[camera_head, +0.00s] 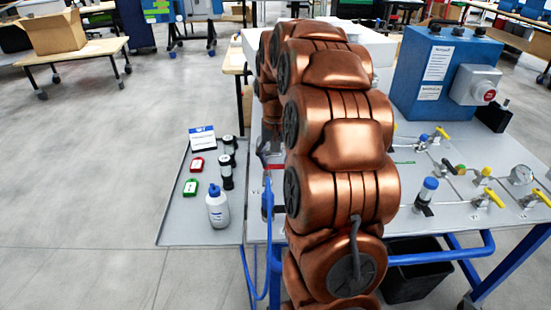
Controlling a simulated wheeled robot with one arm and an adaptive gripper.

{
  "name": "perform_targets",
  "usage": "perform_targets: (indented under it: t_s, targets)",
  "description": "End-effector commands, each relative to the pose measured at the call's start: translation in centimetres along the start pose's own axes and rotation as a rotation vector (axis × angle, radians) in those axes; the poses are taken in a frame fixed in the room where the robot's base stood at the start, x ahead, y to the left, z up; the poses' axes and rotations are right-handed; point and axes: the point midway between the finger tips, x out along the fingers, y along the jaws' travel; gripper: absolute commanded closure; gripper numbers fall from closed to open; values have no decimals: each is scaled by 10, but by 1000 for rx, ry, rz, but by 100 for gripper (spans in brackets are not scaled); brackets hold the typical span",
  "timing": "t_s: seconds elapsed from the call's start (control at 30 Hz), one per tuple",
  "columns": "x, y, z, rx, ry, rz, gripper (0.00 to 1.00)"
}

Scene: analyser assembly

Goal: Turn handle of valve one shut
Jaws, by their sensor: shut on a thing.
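My copper-coloured arm fills the middle of the view and hides part of the table behind it. My gripper does not show. On the panel table (455,215), several valves stand to the right of the arm. They include a yellow-handled valve (494,198) near the front, another yellow-handled valve (542,197) at the right edge, and a blue-handled valve (424,138) further back. I cannot tell which is valve one, or whether it is hidden behind the arm.
A blue box (440,75) with a red-buttoned grey unit (474,85) stands at the back right. A round gauge (521,175) sits among the pipes. A side shelf (180,228) holds a white bottle (217,208). A black bin (415,272) is under the table.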

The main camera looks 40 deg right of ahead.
Motion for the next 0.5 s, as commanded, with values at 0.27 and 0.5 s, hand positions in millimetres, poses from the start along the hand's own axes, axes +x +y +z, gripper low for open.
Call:
perform_targets:
  t_s: [0.27, 0.5]
  targets:
    - [4, 2, 3, -1, -13, 6, 22]
    - [1, 0, 1, -1, -3, 2, 0]
